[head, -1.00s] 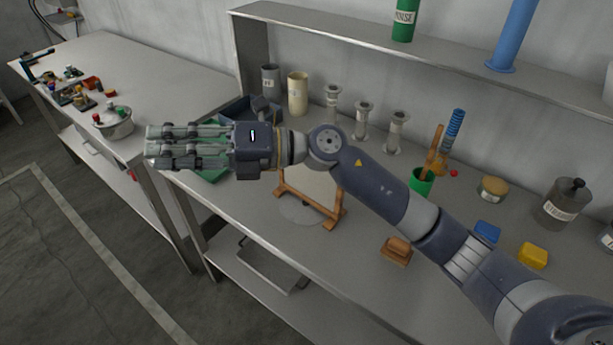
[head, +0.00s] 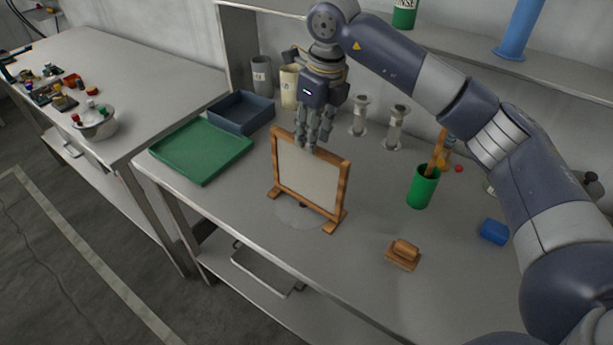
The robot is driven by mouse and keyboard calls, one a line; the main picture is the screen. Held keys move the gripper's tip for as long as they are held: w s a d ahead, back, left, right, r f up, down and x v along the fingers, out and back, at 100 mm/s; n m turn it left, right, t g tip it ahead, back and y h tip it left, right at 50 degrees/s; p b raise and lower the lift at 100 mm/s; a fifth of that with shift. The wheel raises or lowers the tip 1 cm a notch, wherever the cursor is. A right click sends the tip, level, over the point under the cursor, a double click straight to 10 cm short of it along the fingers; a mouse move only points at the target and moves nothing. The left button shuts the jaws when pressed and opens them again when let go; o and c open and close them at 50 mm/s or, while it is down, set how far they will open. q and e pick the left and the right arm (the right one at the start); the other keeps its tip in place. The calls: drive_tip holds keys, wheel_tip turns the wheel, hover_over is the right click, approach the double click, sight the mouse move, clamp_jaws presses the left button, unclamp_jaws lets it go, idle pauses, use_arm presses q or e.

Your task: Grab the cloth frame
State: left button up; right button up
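The cloth frame (head: 308,182) stands upright on the grey bench, a pale cloth panel in a brown wooden frame on two wooden feet. My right gripper (head: 314,146) points down at the middle of its top bar. Its fingers look spread apart, and the tips overlap the top bar in the picture. I cannot tell whether they touch the frame or straddle it. My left gripper is not in view.
A green tray (head: 203,150) and a dark blue bin (head: 241,112) lie left of the frame. A green cup (head: 422,188) with tools, a wooden block (head: 403,254) and a blue block (head: 494,231) are to the right. A shelf runs behind.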

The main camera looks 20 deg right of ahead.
sight(307, 177)
drive_tip(key=f, duration=0.2)
drive_tip(key=shift+w+a+f, duration=0.15)
drive_tip(key=shift+w+f, duration=0.05)
drive_tip(key=shift+f, duration=0.15)
drive_tip(key=shift+a+f+p, duration=0.1)
drive_tip(key=shift+f+p, duration=0.2)
drive_tip(key=shift+p, duration=0.2)
drive_tip(key=f, duration=0.1)
drive_tip(key=f+p, duration=0.1)
drive_tip(key=f, duration=0.1)
drive_tip(key=f+p, duration=0.1)
drive_tip(key=shift+a+f, duration=0.3)
drive_tip(key=shift+a, duration=0.05)
clamp_jaws()
